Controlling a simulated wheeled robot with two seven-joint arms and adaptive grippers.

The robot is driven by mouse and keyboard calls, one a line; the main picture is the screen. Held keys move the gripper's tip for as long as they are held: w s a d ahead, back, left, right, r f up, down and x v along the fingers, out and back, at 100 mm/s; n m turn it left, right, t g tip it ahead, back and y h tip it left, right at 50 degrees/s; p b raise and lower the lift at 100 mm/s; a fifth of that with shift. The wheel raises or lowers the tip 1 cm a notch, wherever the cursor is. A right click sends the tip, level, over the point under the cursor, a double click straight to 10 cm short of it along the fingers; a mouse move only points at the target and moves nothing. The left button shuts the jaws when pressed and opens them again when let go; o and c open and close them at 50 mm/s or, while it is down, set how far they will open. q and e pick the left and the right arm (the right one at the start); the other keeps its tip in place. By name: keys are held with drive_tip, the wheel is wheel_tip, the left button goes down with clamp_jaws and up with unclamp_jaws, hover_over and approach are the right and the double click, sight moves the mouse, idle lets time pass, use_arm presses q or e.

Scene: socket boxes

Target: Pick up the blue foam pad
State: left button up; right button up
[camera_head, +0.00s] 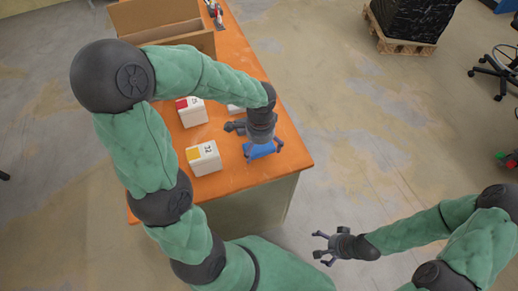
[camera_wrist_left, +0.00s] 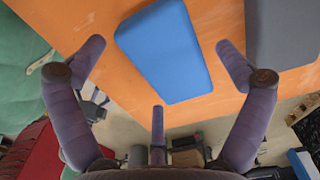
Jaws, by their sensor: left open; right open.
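The blue foam pad (camera_head: 261,151) lies on the orange table near its right edge, partly covered by my left gripper in the head view. In the left wrist view the blue foam pad (camera_wrist_left: 165,52) is a flat block on the orange surface, between and beyond my spread fingers. My left gripper (camera_head: 263,150) is open just over the pad; its fingers (camera_wrist_left: 158,62) do not appear closed on it. Whether they touch it I cannot tell. My right gripper (camera_head: 320,247) is open and empty, out over the floor in front of the table.
Two white boxes, one with a red mark (camera_head: 192,112) and one with a yellow mark (camera_head: 204,158), stand left of the pad. A cardboard box (camera_head: 160,22) is at the table's far end. A dark grey block (camera_wrist_left: 285,32) lies beside the pad. The orange table (camera_head: 285,165) ends close by.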

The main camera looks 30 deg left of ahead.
use_arm(q)
drive_tip(key=shift+r, duration=0.1)
drive_tip(key=c, duration=0.8)
